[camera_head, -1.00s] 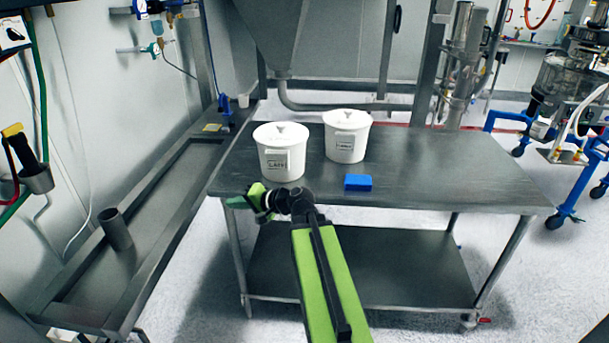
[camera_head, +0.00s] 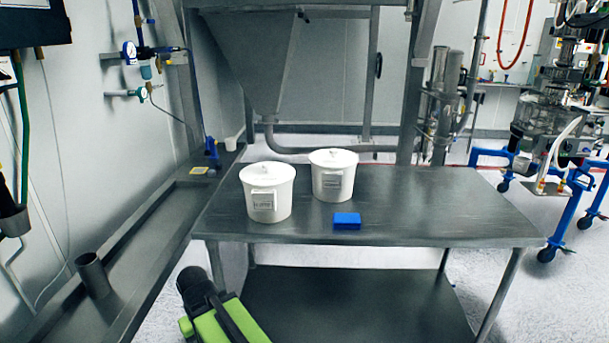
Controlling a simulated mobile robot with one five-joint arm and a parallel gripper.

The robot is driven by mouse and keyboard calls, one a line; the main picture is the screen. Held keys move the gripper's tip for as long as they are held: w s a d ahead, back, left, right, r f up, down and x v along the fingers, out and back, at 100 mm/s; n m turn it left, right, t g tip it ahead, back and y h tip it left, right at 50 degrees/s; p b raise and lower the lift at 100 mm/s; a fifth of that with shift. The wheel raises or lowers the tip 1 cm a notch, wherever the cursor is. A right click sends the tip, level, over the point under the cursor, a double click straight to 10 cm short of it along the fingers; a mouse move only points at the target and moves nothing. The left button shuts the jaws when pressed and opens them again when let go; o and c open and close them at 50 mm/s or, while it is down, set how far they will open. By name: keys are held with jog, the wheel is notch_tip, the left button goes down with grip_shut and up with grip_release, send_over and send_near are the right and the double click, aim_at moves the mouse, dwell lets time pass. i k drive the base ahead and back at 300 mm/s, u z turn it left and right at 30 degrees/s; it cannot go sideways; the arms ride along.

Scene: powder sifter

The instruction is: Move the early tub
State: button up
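Two white lidded tubs stand upright on the steel table (camera_head: 420,205). The left tub (camera_head: 282,207) is a little nearer to me, and the right tub (camera_head: 347,186) stands just behind it. Each has a small label on its front; the print is too small to read surely, so I cannot tell which is the early tub. My green and black arm reaches in from the bottom edge, left of centre, in front of the table and well short of both tubs. My gripper's fingers cannot be made out.
A blue block (camera_head: 347,221) lies in front of the right tub. The table's right half is bare. A steel bench (camera_head: 140,235) with an upright grey tube (camera_head: 93,274) runs along the left wall. A hopper (camera_head: 250,60) hangs behind the table. A blue wheeled frame (camera_head: 560,225) stands at the right.

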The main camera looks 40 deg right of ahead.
aim_at(329, 185)
jog(key=u, duration=0.3)
jog(key=i, duration=1.2)
jog(key=z, duration=0.45)
